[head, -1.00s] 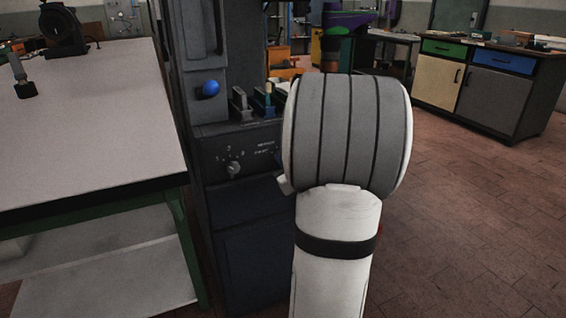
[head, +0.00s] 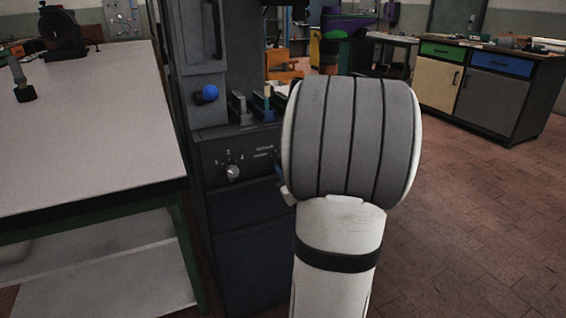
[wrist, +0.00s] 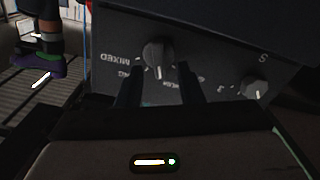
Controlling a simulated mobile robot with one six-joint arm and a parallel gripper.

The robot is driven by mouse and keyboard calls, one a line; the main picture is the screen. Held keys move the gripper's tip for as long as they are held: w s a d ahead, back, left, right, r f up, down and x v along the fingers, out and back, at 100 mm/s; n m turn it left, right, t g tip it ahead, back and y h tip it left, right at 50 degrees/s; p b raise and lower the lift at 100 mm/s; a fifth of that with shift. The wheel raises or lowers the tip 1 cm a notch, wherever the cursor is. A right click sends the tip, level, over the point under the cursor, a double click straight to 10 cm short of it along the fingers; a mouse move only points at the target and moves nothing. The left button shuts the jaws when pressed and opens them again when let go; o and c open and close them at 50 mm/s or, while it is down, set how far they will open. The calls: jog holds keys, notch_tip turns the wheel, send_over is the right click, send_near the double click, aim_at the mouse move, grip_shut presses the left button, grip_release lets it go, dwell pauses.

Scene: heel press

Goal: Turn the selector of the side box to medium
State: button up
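In the wrist view, a dark round selector knob (wrist: 158,52) sits on a dark panel (wrist: 205,60) with white lettering around it. "MIXED" is readable to its left; the other labels are partly hidden or too small. My gripper (wrist: 159,80) is open, its two dark fingers apart, with the knob in line with the gap at the fingertips. I cannot tell whether they touch it. In the head view, my arm hides the gripper and this knob; the dark box front (head: 212,156) shows to the left of the arm.
A second, grey knob (wrist: 255,90) sits to the right on the same panel; it also shows in the head view (head: 233,172) with number marks. Above it are a blue ball handle (head: 209,93) and small upright tools. A worktable (head: 80,130) stands left. Floor is open right.

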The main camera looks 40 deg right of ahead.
jog(key=v, duration=0.4)
jog(key=shift+s+a+p, duration=0.15)
jog(key=shift+s+p, duration=0.2)
jog(key=shift+s, duration=0.05)
